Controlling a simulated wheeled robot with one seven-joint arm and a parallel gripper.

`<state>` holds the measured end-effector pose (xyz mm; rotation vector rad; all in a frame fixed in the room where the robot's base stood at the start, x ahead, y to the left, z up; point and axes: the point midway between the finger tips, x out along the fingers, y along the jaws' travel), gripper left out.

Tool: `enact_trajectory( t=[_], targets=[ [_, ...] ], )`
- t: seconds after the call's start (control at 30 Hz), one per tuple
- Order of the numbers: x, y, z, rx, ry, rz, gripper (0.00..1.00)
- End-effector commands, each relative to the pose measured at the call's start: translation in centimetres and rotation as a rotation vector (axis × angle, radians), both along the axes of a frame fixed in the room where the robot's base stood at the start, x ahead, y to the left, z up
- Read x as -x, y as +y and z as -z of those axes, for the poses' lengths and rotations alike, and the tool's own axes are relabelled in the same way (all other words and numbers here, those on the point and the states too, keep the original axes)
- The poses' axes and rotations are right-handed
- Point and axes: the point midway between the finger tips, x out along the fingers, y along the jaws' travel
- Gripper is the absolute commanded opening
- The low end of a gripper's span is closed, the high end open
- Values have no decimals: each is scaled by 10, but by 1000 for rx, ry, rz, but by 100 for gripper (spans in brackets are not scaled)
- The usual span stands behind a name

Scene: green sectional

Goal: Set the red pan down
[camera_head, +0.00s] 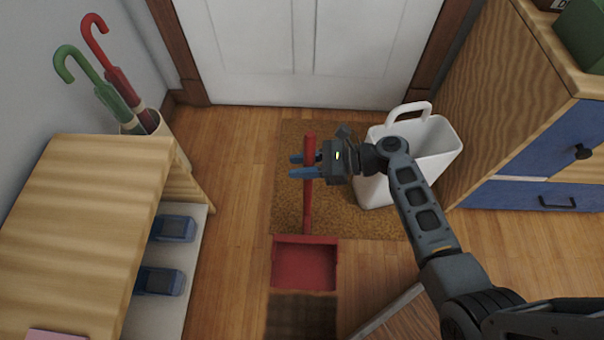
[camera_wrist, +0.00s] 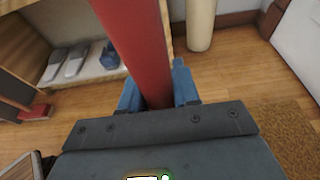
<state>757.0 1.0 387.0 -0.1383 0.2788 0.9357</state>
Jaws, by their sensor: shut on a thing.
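The red pan (camera_head: 304,264) is a dustpan with a long red handle (camera_head: 308,215). Its open tray faces up in the head view, over the wood floor just in front of the brown mat. I cannot tell whether it touches the floor. My gripper (camera_head: 303,166) is shut on the upper part of the handle, with blue fingers on either side. In the wrist view the handle (camera_wrist: 138,50) rises between the fingers of my gripper (camera_wrist: 158,88). The tray is not clearly seen there.
A white handled bin (camera_head: 440,150) stands on the mat (camera_head: 255,205) at right. A wooden shelf (camera_head: 80,200) with slippers is at left, an umbrella stand (camera_head: 160,150) behind it. A dark patch (camera_head: 302,318) lies below the tray. Wood floor (camera_head: 225,240) beside the shelf is clear.

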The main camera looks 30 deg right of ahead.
Motion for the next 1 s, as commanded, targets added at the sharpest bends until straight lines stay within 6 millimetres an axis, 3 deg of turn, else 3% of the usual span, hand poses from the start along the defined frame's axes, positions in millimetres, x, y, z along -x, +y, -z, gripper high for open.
enact_trajectory(
  t=[0.27,0.67,0.7,1.0],
  targets=[
    [0,-1,37,-1,1,2,0],
    [0,-1,40,-1,0,0,0],
    [0,-1,41,-1,1,0,32],
    [0,-1,40,-1,1,0,56]
  ],
)
